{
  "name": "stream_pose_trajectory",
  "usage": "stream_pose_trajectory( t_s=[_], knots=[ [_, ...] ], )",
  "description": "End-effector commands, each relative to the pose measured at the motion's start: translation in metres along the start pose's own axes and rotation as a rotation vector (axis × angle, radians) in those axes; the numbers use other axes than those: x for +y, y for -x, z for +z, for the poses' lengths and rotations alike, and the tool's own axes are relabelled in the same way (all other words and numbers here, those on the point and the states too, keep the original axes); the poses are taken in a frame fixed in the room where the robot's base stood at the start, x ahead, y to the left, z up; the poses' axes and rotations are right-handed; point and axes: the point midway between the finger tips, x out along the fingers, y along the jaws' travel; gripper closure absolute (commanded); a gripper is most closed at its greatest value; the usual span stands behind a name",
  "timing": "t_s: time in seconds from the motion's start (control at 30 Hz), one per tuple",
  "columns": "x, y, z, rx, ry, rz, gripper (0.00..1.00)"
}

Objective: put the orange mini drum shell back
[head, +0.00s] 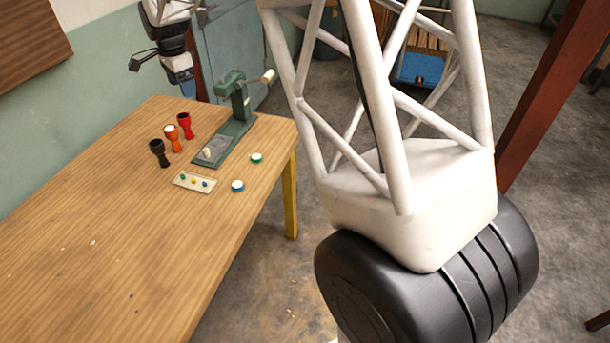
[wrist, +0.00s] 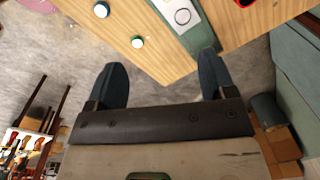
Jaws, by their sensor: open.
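The orange mini drum shell (head: 173,142) stands upright on the wooden table, between a black shell (head: 159,153) and a red shell (head: 185,125). Its top looks pale. I cannot make it out in the wrist view. My gripper is open and empty in the wrist view (wrist: 162,60), its two dark fingers spread wide above the table's edge and the floor. In the head view, the arm's end hangs at the upper left, beyond the shells and apart from them; its fingers are hard to make out there.
A green lever press (head: 238,110) stands beside the shells, with a small pale piece on its base. A card with coloured dots (head: 194,182), a green-rimmed disc (head: 256,157) and a blue-rimmed disc (head: 237,186) lie nearby. The table's near left (head: 90,270) is mostly clear.

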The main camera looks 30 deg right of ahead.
Motion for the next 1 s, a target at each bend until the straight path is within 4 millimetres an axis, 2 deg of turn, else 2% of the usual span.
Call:
stream_pose_trajectory(
  t_s=[0.1, 0.5, 0.83, 1.0],
  knots=[
    [0.034, 0.022, -0.004, 0.004, 0.079, -0.013, 0.23],
    [0.146, 0.075, -0.012, 0.024, 0.358, -0.050, 0.23],
    [0.243, 0.098, -0.011, 0.048, 0.587, -0.071, 0.23],
    [0.293, 0.102, -0.009, 0.063, 0.705, -0.079, 0.23]
  ],
)
